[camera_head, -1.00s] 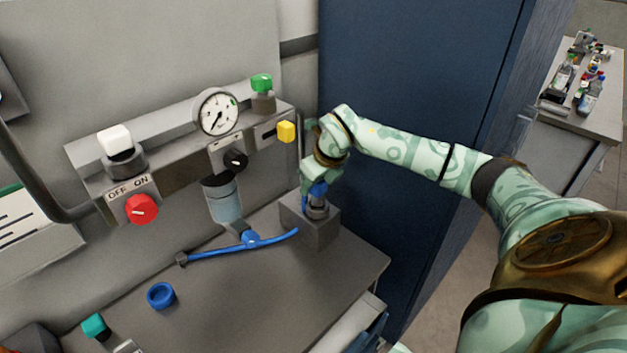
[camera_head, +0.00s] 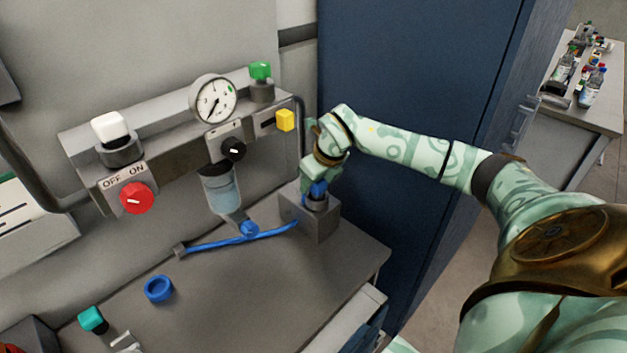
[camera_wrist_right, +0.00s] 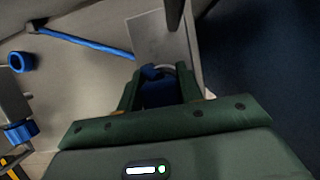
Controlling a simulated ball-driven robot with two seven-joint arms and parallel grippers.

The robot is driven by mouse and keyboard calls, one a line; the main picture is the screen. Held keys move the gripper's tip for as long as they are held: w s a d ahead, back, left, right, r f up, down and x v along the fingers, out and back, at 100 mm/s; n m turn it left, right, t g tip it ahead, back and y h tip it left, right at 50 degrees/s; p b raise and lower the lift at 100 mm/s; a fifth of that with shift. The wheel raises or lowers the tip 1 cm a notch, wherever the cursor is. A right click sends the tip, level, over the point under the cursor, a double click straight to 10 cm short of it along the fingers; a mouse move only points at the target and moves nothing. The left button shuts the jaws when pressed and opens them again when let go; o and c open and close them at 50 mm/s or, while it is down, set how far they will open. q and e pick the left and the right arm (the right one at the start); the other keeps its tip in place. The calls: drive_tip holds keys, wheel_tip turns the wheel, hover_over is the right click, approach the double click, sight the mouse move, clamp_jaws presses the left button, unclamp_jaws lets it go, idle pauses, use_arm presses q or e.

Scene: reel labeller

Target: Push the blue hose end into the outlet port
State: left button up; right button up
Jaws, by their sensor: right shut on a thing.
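The blue hose end (camera_head: 319,188) is upright between the fingers of my right gripper (camera_head: 318,186), which is shut on it. It meets the grey collar of the outlet port (camera_head: 317,203) on top of the grey block (camera_head: 321,224). How deep it sits in the collar cannot be told. In the right wrist view, the blue hose end (camera_wrist_right: 160,92) shows between the fingers of the right gripper (camera_wrist_right: 158,80), with a pale ring beyond it. A blue hose (camera_head: 218,242) lies along the bench to the block's left side. My left gripper is not in view.
A panel with a gauge (camera_head: 213,98), red knob (camera_head: 137,197) and yellow handle (camera_head: 285,120) stands behind the bench. A clear bowl (camera_head: 222,195) hangs below it. A blue ring (camera_head: 158,289) lies on the bench. A dark blue cabinet (camera_head: 400,80) stands right of the block.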

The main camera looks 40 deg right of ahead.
drive_tip(key=shift+f, duration=0.2)
idle(0.7)
drive_tip(key=shift+s+f, duration=0.15)
drive_tip(key=shift+f, duration=0.1)
idle(0.4)
drive_tip(key=o, duration=1.1)
drive_tip(key=shift+a, duration=0.25)
